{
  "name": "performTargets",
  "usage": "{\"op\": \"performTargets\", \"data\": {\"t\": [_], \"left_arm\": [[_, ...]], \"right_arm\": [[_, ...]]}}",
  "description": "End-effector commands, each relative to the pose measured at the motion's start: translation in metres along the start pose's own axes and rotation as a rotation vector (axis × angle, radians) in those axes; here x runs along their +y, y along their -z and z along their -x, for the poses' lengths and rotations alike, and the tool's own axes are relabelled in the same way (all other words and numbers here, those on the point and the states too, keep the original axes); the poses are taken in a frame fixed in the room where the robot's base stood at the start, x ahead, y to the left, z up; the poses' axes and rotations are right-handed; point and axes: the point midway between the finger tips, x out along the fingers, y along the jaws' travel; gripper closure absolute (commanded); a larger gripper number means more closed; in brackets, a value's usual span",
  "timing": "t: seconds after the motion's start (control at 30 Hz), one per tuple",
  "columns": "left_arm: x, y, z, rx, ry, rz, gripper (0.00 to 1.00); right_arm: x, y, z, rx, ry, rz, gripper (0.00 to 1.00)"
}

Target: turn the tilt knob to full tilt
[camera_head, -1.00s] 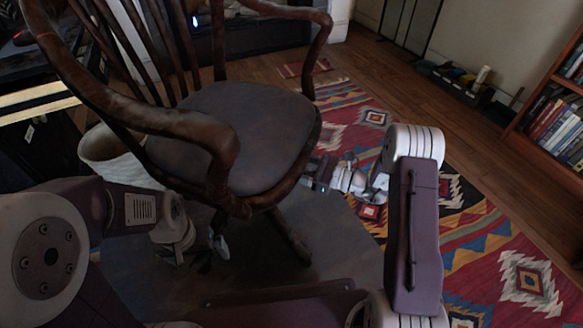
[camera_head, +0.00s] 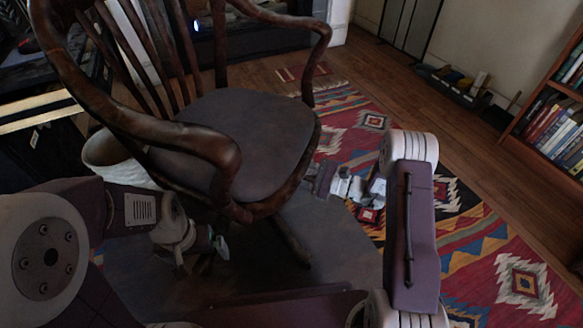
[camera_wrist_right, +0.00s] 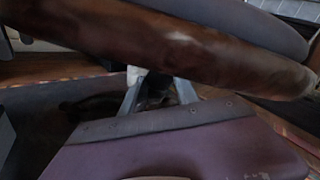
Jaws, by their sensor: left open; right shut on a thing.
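The wooden armchair has a dark padded seat (camera_head: 245,135) and stands in front of me. In the right wrist view, my right gripper (camera_wrist_right: 156,98) is shut on a dark, knob-like thing (camera_wrist_right: 155,88) below the brown chair rim (camera_wrist_right: 150,45). This appears to be the tilt knob; its markings and angle cannot be read. In the head view the right wrist (camera_head: 345,185) is beside the seat's right edge, and the fingertips are largely hidden there. My left gripper (camera_head: 212,248) is open and empty, low beneath the front left of the seat.
A white basket (camera_head: 115,160) stands behind the chair's left side. A patterned rug (camera_head: 480,240) covers the floor at right. A bookshelf (camera_head: 555,120) stands at the far right, and a tray of small items (camera_head: 455,88) lies by the wall.

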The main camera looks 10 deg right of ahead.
Motion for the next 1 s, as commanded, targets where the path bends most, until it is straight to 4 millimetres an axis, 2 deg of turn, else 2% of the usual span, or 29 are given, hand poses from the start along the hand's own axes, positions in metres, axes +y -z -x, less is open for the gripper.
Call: {"op": "performTargets", "data": {"t": [0.17, 0.2, 0.27, 0.3, 0.53, 0.63, 0.83, 1.0], "left_arm": [[0.0, 0.0, -0.001, 0.0, 0.0, 0.0, 0.0], [0.0, 0.0, -0.001, 0.0, 0.0, 0.0, 0.0], [0.0, 0.0, -0.001, 0.0, 0.0, 0.0, 0.0], [0.0, 0.0, -0.001, 0.0, 0.0, 0.0, 0.0], [0.0, 0.0, -0.001, 0.0, 0.0, 0.0, 0.0], [0.0, 0.001, 0.006, 0.0, 0.0, 0.0, 0.0], [0.001, 0.004, 0.039, 0.0, 0.0, 0.0, 0.0], [0.001, 0.006, 0.055, 0.0, 0.0, 0.0, 0.0]], "right_arm": [[0.001, 0.001, 0.0, 0.001, 0.0, -0.002, 1.0], [0.001, 0.001, 0.0, 0.001, 0.0, -0.003, 0.6], [0.001, 0.001, 0.0, 0.001, 0.0, -0.003, 0.44], [0.001, 0.001, 0.0, 0.001, 0.0, -0.003, 0.41], [0.0, 0.0, 0.0, 0.0, 0.0, -0.004, 0.41], [-0.002, -0.002, 0.005, 0.002, 0.001, -0.005, 0.41], [-0.005, -0.006, 0.048, 0.003, 0.005, -0.007, 0.41], [-0.003, -0.003, 0.079, 0.002, 0.003, -0.006, 0.41]]}}
